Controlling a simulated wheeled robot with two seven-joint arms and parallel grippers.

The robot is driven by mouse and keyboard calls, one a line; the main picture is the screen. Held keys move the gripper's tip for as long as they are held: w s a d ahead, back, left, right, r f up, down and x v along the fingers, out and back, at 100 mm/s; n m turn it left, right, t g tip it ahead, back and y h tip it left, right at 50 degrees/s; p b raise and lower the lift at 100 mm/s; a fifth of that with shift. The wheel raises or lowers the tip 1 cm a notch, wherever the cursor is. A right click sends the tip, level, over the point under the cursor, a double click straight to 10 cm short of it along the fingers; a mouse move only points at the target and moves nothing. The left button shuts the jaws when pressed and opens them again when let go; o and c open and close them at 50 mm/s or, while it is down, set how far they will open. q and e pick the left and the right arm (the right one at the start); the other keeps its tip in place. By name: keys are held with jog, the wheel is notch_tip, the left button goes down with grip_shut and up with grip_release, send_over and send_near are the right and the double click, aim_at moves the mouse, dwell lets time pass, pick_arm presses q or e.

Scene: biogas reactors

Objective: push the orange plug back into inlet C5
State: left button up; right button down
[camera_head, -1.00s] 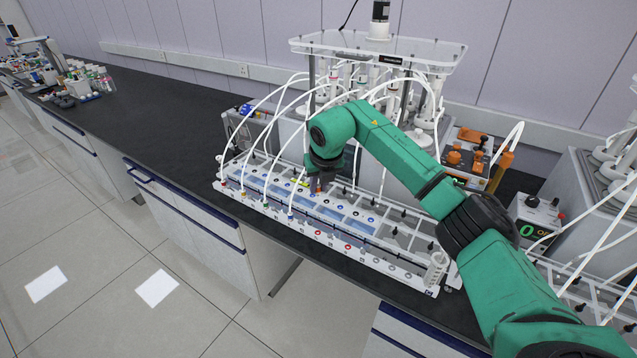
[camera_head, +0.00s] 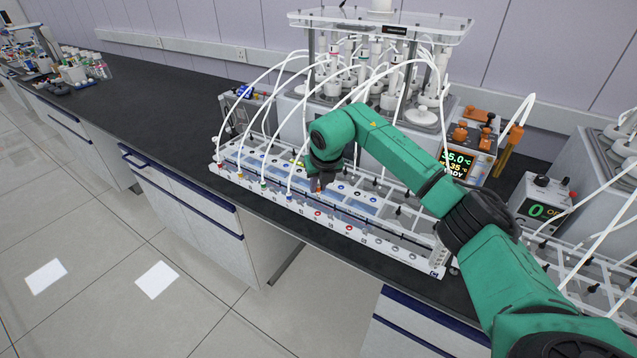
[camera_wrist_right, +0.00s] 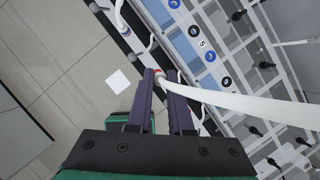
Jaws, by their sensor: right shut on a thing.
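My right gripper (camera_head: 318,183) is over the front part of the long white rack (camera_head: 425,262). A bit of orange (camera_head: 317,188) shows below the gripper in the head view. My left gripper is not in view.
Several white tubes (camera_head: 262,118) arch from the reactor unit (camera_head: 310,112) to plugs on the rack's left part. A control box with a display (camera_head: 458,160) and orange knobs stands behind my forearm. Bare black bench (camera_head: 150,110) lies to the left.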

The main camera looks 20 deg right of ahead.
jog(key=b, duration=0.4)
send_over(317, 212)
jog(key=s, duration=0.1)
jog(key=shift+s+f, duration=0.2)
jog(key=shift+f, duration=2.7)
jog(key=shift+f+b, duration=0.75)
jog(key=shift+f, duration=0.4)
jog(key=c, duration=0.7)
grip_release()
jog(key=shift+c, duration=0.2)
jog(key=shift+r, duration=0.15)
jog(key=b+v, duration=0.2)
jog(key=v, duration=1.2)
jog(key=shift+b, duration=0.4)
jog(key=shift+s+r, duration=0.1)
jog(key=shift+s, duration=0.05)
